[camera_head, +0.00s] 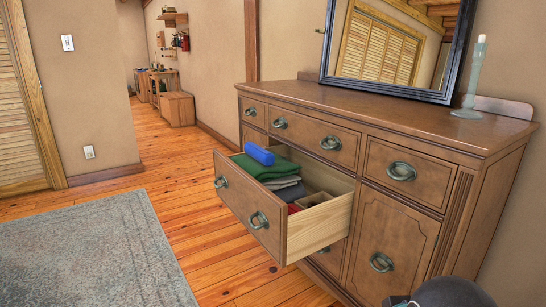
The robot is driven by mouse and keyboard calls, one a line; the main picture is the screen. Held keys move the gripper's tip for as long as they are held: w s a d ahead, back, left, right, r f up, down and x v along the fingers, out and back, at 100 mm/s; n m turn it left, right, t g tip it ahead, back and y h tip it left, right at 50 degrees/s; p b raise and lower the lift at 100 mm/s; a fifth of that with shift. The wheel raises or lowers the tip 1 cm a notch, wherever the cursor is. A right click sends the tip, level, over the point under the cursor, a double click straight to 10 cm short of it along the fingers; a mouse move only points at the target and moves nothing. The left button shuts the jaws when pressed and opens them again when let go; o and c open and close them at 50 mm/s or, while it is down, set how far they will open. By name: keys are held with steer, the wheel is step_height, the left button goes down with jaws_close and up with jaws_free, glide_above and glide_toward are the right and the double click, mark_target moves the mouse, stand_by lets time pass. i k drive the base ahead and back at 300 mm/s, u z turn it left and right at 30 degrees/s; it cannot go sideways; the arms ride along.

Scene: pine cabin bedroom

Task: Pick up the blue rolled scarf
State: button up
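The blue rolled scarf (259,154) lies on top of folded green cloth (264,168) in the open dresser drawer (318,222). It is near the drawer's left back part, and its top sits above the drawer front. Grey folded cloth (288,191) lies to the right of it. My gripper is not in view. A dark rounded part at the bottom right edge looks like part of my arm.
The wooden dresser (405,127) fills the right side, with a mirror (385,48) and a pale candlestick (474,78) on top. A small divided box (315,199) is inside the drawer. A grey rug (90,255) and bare floor lie to the left.

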mark_target(267, 159)
steer(key=z, duration=0.25)
steer(key=i, duration=0.65)
steer(key=u, duration=0.75)
steer(key=i, duration=0.5)
steer(key=u, duration=0.05)
